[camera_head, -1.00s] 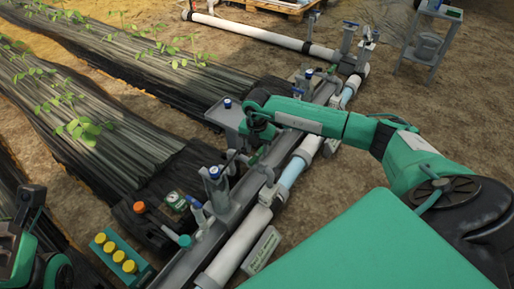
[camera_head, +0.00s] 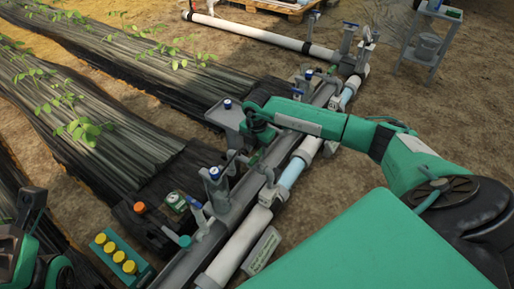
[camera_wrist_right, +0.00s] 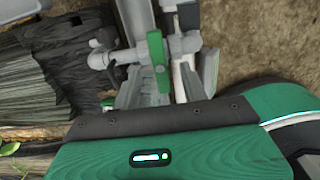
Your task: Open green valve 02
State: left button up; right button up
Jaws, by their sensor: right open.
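A green valve handle (camera_wrist_right: 157,52) stands upright in the right wrist view, on a grey valve body with a side pipe. My right gripper (camera_wrist_right: 158,88) is open, its grey fingers on either side of the lower part of the handle. I cannot tell whether they touch it, and the number on the valve is not readable. In the head view my right gripper (camera_head: 250,156) hangs over the pipe row, mostly hidden by my wrist. Part of my left arm shows at the lower left edge; its jaws cannot be made out.
A white pipe (camera_head: 240,243) runs along the skid with several blue-capped fittings beside it. A teal box with yellow knobs (camera_head: 119,257) and an orange-capped part (camera_head: 140,208) lie at the lower left. A label plate (camera_head: 262,250) stands right of the pipe. Bare soil lies to the right.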

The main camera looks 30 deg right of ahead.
aim_at(257, 155)
jog(key=shift+f, duration=0.1)
jog(key=shift+f+b, duration=0.85)
jog(key=shift+f, duration=1.35)
grip_shut()
jog(key=n, duration=0.4)
jog(key=shift+r+n, duration=0.1)
jog(key=shift+n, duration=0.3)
jog(key=n, duration=0.4)
jog(key=shift+n, duration=0.3)
jog(key=n, duration=0.5)
jog(key=shift+n, duration=0.3)
jog(key=n, duration=0.4)
jog(key=shift+n, duration=0.3)
